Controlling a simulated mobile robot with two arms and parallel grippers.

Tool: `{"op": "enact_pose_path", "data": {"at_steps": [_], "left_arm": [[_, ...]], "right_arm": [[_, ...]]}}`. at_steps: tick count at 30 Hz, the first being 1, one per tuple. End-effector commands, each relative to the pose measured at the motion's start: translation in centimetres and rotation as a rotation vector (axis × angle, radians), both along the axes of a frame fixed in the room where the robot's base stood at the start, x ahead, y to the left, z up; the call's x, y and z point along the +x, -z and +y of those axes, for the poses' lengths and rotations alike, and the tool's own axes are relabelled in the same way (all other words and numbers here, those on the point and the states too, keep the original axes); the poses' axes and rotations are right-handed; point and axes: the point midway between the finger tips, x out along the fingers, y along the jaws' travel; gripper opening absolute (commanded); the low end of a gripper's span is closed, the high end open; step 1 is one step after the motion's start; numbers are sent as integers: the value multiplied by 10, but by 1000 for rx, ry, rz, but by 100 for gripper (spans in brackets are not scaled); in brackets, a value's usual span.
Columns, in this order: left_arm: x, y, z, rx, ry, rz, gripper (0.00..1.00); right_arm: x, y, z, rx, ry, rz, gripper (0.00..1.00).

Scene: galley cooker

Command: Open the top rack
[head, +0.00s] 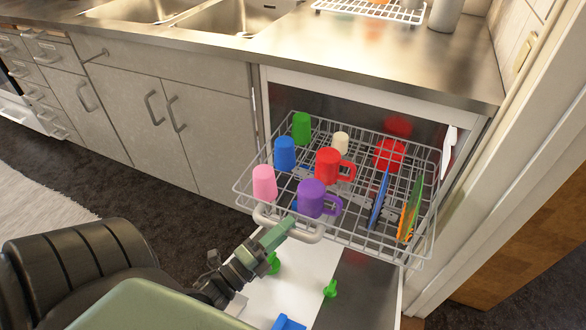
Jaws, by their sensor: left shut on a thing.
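The top rack (350,234) is a grey wire dishwasher basket. It stands well out of the dishwasher's front, level, with mugs and plates in it. A pale bar handle (309,237) runs along its front edge. My left gripper (287,222), green at the fingers, comes from the lower left and is shut on this handle; its fingers hide part of the bar. My right gripper is not in view.
The rack holds several mugs, including a purple one (311,199) and a pink one (264,183), and upright plates (410,208). The dishwasher door (357,290) lies open below, with green and blue items over it. A white wall edge (500,190) stands close right.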

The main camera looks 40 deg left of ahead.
Motion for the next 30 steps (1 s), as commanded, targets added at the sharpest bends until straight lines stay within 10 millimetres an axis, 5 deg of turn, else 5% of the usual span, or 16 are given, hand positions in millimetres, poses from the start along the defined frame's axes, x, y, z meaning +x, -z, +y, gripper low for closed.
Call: {"op": "enact_pose_path", "data": {"at_steps": [9, 26, 27, 29, 30], "left_arm": [[-32, 0, -8, -1, -2, 3, 0], [-39, 1, -10, -1, 0, 1, 0], [-39, 1, -10, -1, 0, 1, 26], [-39, 1, -10, -1, 0, 1, 42], [-39, 1, -10, -1, 0, 1, 42]], "right_arm": [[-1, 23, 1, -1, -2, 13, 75], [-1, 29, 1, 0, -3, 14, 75], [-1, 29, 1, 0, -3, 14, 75], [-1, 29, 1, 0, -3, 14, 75], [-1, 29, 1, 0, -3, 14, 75]]}}
